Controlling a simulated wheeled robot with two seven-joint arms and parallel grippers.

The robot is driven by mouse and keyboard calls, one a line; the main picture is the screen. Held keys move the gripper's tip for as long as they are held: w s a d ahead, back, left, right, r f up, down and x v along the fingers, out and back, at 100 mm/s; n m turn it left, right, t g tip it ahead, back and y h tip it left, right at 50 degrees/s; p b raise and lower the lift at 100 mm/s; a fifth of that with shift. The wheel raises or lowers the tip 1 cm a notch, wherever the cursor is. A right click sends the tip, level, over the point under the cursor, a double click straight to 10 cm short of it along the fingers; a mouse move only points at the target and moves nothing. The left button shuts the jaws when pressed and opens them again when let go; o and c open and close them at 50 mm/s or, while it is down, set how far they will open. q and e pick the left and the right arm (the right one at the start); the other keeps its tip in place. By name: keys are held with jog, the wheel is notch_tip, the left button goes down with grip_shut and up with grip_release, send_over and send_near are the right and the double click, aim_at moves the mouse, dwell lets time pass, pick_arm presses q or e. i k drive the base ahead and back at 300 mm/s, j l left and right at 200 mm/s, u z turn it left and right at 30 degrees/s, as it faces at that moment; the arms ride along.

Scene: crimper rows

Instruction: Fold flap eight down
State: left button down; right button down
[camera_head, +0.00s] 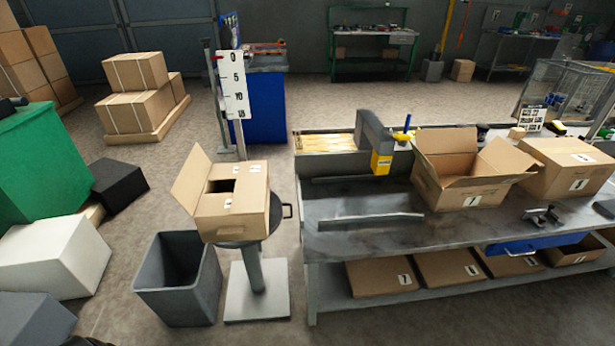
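A cardboard box (231,203) stands on a small round stand left of the workbench. One of its flaps (190,178) stands up and leans out to the left. Its other visible top flaps lie folded inward, leaving a dark gap at the top. A second cardboard box (458,170) on the workbench has its flaps (508,157) raised and spread. I cannot tell which flap is flap eight; no flap shows a readable number. Neither of my grippers is in view.
A closed box (573,166) sits right of the open one on the workbench (350,239). A yellow and grey device (376,143) stands at the bench's back. A grey bin (180,280) is below the stand's left. The bench's front left is mostly clear.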

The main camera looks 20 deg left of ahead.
aim_at(186, 190)
jog(key=u, duration=1.2)
